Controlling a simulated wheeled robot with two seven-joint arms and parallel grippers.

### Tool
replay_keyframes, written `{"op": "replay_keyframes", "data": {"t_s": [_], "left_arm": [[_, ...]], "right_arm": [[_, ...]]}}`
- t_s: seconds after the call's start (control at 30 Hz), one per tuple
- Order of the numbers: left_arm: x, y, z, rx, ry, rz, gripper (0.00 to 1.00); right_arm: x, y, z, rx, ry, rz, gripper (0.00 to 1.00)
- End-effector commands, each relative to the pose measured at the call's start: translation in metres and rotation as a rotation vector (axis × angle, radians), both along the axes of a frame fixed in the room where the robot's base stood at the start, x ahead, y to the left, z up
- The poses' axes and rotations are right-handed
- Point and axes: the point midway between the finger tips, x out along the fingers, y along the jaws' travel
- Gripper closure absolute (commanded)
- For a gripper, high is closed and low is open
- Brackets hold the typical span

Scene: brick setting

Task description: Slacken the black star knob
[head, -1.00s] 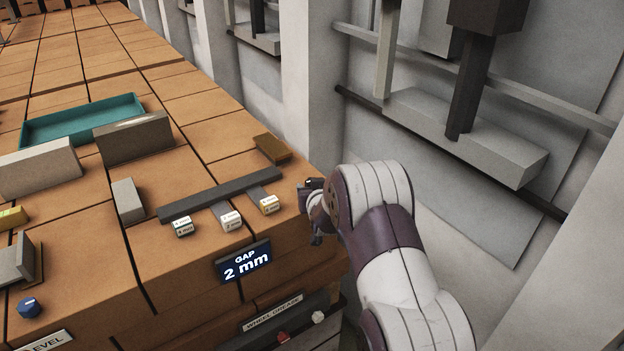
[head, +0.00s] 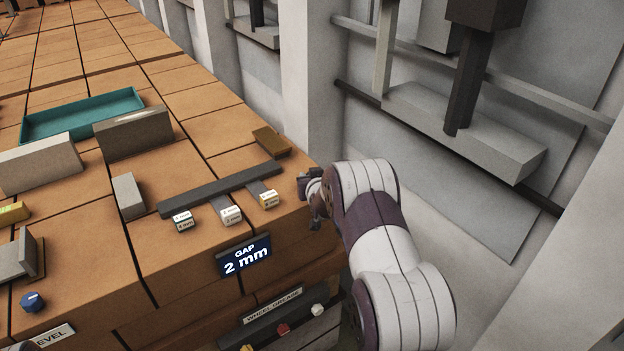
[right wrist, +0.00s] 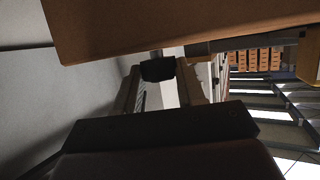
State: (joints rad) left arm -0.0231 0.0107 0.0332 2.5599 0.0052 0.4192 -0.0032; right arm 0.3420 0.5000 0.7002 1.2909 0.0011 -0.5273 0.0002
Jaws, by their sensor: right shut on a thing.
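The black star knob (right wrist: 158,69) shows in the right wrist view as a dark lump on a short stem, close against the edge of an orange-brown block. My right gripper (right wrist: 160,80) is shut on it, with one finger on each side. The knob's lobes are too dark to make out. In the head view my right gripper (head: 312,193) is at the right side of the brick-coloured bench, and the knob is hidden there. My left gripper is not in view.
A blue "GAP 2 mm" sign (head: 244,257) sits on the bench front. A dark bar (head: 220,190) with labelled tabs, a brown block (head: 271,141), grey blocks and a teal tray (head: 82,114) lie on top. A blue knob (head: 33,301) is at lower left. A grey wall stands right.

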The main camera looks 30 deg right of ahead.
Motion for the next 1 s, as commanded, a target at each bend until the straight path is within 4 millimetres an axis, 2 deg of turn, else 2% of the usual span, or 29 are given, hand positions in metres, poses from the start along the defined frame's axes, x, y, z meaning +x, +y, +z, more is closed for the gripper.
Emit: {"op": "replay_keyframes", "data": {"t_s": [0.03, 0.17, 0.53, 0.57, 0.6, 0.63, 1.0], "left_arm": [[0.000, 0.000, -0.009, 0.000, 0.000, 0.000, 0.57], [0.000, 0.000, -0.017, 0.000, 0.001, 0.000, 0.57], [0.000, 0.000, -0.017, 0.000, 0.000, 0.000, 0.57], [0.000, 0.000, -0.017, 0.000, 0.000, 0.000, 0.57], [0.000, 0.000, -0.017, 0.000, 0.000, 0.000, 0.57], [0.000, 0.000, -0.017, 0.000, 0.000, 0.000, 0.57], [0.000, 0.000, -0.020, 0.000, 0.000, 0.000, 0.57]], "right_arm": [[0.001, -0.002, -0.003, -0.002, -0.007, 0.021, 0.91], [0.000, -0.002, -0.002, -0.003, -0.007, 0.080, 0.92], [-0.001, -0.002, 0.001, -0.001, -0.001, 0.108, 0.91], [-0.001, -0.002, 0.001, -0.001, -0.001, 0.108, 0.54], [-0.001, -0.002, 0.001, -0.001, -0.001, 0.108, 0.42], [-0.001, -0.002, 0.001, -0.001, -0.001, 0.108, 0.35], [-0.006, 0.000, 0.003, -0.002, -0.001, 0.107, 0.35]]}}
